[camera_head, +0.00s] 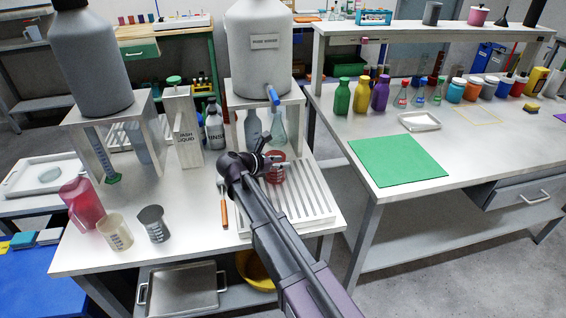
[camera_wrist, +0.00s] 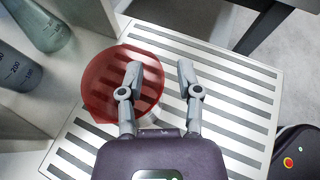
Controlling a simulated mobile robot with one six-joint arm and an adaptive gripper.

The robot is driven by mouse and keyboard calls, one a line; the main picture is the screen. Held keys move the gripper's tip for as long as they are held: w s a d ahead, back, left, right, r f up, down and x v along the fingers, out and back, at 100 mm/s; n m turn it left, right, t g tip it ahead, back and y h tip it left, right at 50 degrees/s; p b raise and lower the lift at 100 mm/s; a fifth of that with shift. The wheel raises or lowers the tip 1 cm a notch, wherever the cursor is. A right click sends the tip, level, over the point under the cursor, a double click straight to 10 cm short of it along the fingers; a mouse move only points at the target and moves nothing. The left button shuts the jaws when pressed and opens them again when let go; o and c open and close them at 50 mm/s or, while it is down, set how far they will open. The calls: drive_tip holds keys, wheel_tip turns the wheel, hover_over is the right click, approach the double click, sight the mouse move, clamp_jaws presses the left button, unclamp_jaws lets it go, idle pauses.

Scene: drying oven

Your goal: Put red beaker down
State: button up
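The red beaker (camera_head: 274,168) is at the back left of the white slatted rack (camera_head: 318,208), next to my gripper. It appears to stand upright on the slats; its base is partly hidden. In the wrist view the red beaker (camera_wrist: 98,85) is seen from above, left of centre. My gripper (camera_wrist: 159,72) has its fingers spread apart. The left finger overlaps the beaker's right part, and the right finger is outside its rim over the slats. My gripper also shows in the head view (camera_head: 274,153). I cannot tell whether a finger touches the beaker.
Glass flasks (camera_wrist: 38,25) stand under the shelf just left of the rack. A shelf post (camera_head: 298,130) is close behind the beaker. An orange-handled tool (camera_head: 224,208) lies left of the rack. A dark beaker (camera_head: 153,223) is farther left. The rack's front slats are clear.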

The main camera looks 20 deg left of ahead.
drive_tip(key=shift+r, duration=0.15)
drive_tip(key=shift+s+a+r+p, duration=0.3)
drive_tip(key=shift+s+p, duration=0.1)
drive_tip(key=shift+p, duration=0.05)
drive_tip(key=p+v, duration=0.4)
drive_tip(key=v, duration=0.7)
drive_tip(key=shift+f, duration=0.15)
idle(0.5)
